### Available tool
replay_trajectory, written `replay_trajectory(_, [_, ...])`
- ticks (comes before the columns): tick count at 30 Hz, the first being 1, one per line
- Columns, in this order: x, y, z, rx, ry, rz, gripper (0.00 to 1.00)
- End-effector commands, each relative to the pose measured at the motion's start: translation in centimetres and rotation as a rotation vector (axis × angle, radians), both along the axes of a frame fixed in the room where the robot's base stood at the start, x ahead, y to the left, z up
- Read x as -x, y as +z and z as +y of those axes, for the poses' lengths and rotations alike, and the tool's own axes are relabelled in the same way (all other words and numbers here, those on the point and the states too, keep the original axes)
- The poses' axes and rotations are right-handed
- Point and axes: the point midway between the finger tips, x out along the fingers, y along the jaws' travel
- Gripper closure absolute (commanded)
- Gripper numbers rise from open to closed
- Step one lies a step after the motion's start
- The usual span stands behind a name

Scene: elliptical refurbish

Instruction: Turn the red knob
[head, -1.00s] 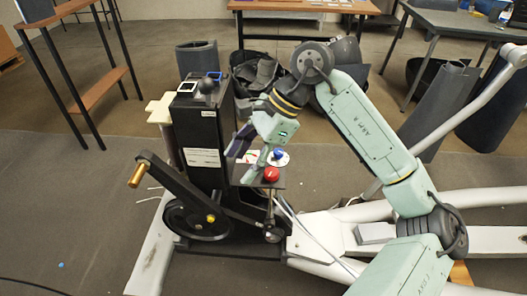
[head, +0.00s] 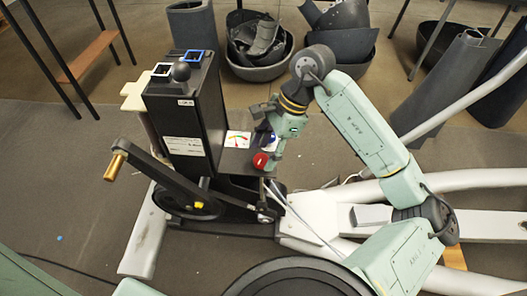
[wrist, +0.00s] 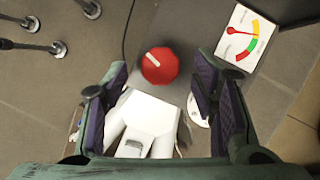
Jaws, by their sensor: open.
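The red knob (head: 261,160) stands on the small dark shelf of the black machine, just below my gripper (head: 270,147). In the wrist view the knob (wrist: 160,68) is a red faceted disc with a white line pointing to its upper left. It appears between my two open purple-padded fingertips, with a visible gap on each side. I cannot tell how far the tips are above it.
The black machine (head: 187,120) rises left of my gripper, with a crank and brass handle (head: 115,165) in front. White frame tubes (head: 470,183) run to the right. Dark bins (head: 258,50) stand behind on the floor.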

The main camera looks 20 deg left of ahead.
Motion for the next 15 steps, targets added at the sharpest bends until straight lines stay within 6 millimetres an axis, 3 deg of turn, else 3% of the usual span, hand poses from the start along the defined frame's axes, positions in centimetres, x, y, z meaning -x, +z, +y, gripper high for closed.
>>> replay_trajectory(6, [0.4, -1.6, 0.5, -0.001, 0.0, 0.001, 0.47])
replay_trajectory(15, [0.5, -1.7, 0.5, -0.001, 0.0, -0.001, 0.48])
